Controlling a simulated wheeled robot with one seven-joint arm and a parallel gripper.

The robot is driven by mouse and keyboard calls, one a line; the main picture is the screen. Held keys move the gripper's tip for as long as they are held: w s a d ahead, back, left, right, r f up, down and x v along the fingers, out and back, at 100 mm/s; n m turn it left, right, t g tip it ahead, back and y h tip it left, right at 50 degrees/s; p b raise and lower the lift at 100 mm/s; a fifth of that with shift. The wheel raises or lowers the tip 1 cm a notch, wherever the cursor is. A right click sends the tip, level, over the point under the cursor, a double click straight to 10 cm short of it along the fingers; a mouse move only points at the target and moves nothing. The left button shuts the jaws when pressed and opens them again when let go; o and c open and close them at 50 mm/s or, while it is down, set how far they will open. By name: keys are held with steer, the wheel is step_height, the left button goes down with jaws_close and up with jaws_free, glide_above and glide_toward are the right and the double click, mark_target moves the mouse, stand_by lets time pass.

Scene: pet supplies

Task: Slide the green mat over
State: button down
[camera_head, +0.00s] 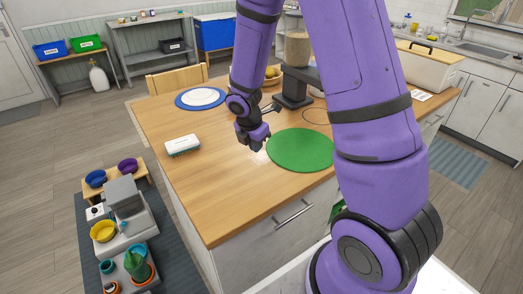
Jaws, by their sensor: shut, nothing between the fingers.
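The green mat (302,151) is round and lies flat on the wooden island top, right of the middle. Its right edge is partly hidden by my purple arm. My gripper (257,148) is shut and empty at the mat's left edge, pointing down close to the wood. I cannot tell whether the fingertips touch the mat or the top.
A white box-like item (183,145) lies on the island's left part. A blue mat (183,102) with a white plate (201,97) is at the back left. A dark feeder stand (294,90) rises behind the green mat. The wood in front is clear.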

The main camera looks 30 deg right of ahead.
mark_target(291, 142)
steer(key=x, duration=0.8)
steer(key=shift+d+f, duration=0.1)
steer(key=shift+f, duration=0.2)
steer(key=shift+w+d+f, duration=0.1)
steer(key=shift+w+d, duration=0.15)
steer(key=shift+d, duration=0.8)
steer(key=shift+w+d, duration=0.35)
steer(key=shift+d, duration=0.55)
steer(key=w+d, duration=0.1)
steer(key=d, duration=0.3)
steer(key=w+d, duration=0.1)
steer(key=d, duration=0.4)
steer(key=w+d, duration=0.2)
steer(key=d, duration=0.2)
steer(key=shift+d, duration=0.25)
steer(key=shift+a, duration=0.15)
